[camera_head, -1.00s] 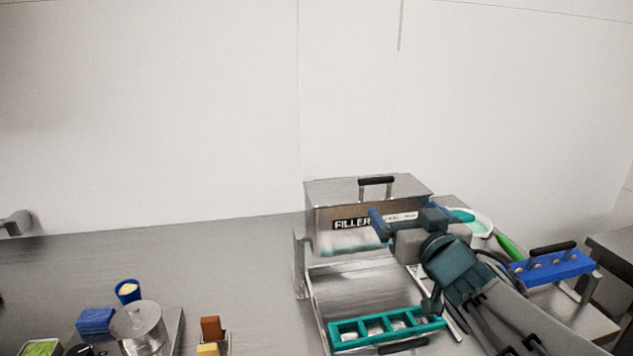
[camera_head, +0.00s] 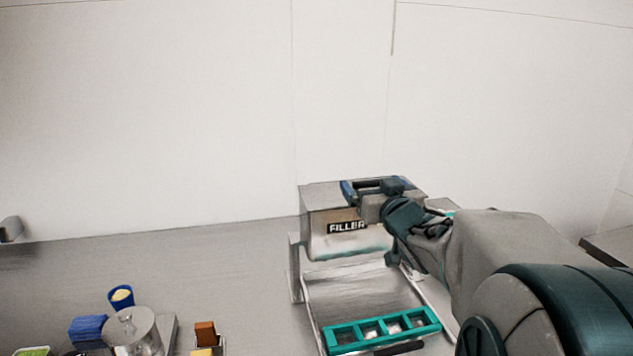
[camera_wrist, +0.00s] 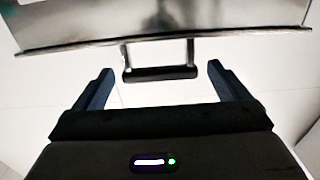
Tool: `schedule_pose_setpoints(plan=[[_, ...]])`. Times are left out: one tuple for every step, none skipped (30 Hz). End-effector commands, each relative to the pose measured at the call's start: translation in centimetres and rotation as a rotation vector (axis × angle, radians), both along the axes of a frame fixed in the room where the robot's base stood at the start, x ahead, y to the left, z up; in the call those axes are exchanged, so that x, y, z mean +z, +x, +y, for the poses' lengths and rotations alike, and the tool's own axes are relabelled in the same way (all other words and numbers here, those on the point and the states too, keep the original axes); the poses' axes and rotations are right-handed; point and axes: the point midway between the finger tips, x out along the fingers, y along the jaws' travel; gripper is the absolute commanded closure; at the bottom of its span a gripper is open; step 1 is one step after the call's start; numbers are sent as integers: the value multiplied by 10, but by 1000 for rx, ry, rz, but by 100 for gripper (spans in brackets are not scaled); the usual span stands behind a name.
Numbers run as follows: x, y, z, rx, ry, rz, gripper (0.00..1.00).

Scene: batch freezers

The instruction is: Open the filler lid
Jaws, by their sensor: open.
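The filler (camera_head: 320,225) is a steel box with a black "FILLER" label, standing on the worktop. Its lid (camera_head: 320,193) lies flat on top and looks closed. In the wrist view the lid's dark bar handle (camera_wrist: 160,74) lies ahead of my gripper, between the lines of the two fingers. My gripper (camera_head: 370,188) is at the lid's top in the head view and hides most of the handle there. In the wrist view my gripper (camera_wrist: 160,84) is open, with its blue fingers spread wider than the handle. I cannot tell whether anything touches.
A teal mould (camera_head: 382,331) with several compartments sits on the tray below the filler. A metal pot (camera_head: 132,330), a blue cup (camera_head: 121,297) and blue blocks (camera_head: 88,327) stand at the lower left. The worktop (camera_head: 220,270) between is clear.

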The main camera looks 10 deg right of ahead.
Motion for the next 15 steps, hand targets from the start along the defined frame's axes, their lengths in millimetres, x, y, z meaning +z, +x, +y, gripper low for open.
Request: schedule_pose_setpoints(plan=[[0, 6, 0, 0, -1, 1, 5], [0, 8, -1, 0, 0, 1, 5], [0, 11, -1, -1, 0, 1, 5], [0, 13, -1, -1, 0, 0, 5], [0, 14, 0, -1, 0, 0, 5], [0, 16, 0, -1, 0, 0, 5], [0, 16, 0, -1, 0, 1, 5], [0, 17, 0, -1, 0, 1, 5], [0, 17, 0, -1, 0, 1, 5], [0, 18, 0, -1, 0, 1, 5], [0, 18, 0, -1, 0, 1, 5], [0, 18, 0, -1, 0, 1, 5], [0, 17, 0, -1, 0, 1, 5], [0, 17, 0, -1, 0, 1, 5], [0, 17, 0, -1, 0, 1, 5]])
